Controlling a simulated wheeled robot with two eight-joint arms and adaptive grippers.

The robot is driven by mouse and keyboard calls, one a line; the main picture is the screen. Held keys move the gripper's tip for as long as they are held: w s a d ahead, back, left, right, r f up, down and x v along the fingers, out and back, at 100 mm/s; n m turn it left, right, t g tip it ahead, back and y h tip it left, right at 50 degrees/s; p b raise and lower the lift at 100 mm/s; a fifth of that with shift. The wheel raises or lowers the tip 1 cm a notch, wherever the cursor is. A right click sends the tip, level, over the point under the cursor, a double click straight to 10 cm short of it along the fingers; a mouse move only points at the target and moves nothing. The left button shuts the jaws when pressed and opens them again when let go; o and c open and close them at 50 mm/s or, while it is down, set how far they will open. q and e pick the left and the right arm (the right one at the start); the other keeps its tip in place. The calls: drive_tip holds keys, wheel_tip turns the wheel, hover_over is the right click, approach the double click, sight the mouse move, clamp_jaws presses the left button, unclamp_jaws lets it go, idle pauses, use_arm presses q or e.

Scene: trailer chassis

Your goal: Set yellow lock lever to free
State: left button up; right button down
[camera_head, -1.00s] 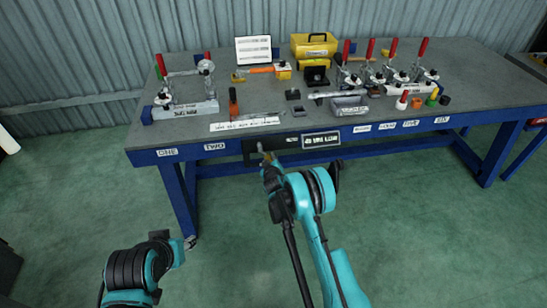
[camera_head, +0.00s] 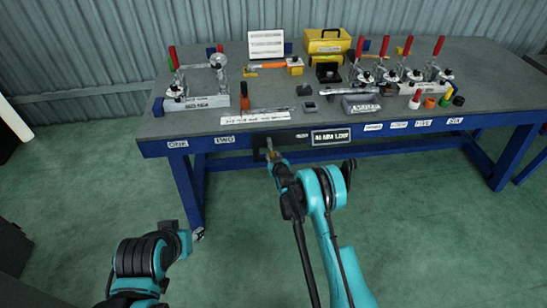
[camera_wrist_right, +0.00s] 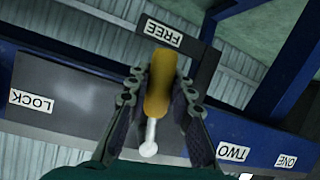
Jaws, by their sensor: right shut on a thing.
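The yellow lock lever (camera_wrist_right: 159,82) has a yellow grip and a pale metal rod with a ball end. In the right wrist view it stands between the two dark fingers of my right gripper (camera_wrist_right: 160,95), which are shut on it. The FREE label (camera_wrist_right: 164,33) is just above the grip's upper end, and the LOCK label (camera_wrist_right: 31,101) is farther off to the left. In the head view my right gripper (camera_head: 271,156) is at the bench's front edge, where the lever is small and partly hidden.
The grey-topped blue workbench (camera_head: 215,135) carries several red-handled clamps, a yellow case (camera_head: 326,42) and small parts. Labels ONE, TWO and a larger dark plate (camera_head: 330,136) are on its front edge. The green floor in front is clear.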

drive_tip(key=c, duration=1.3)
unclamp_jaws()
drive_tip(key=v, duration=0.7)
drive_tip(key=shift+s, duration=0.25)
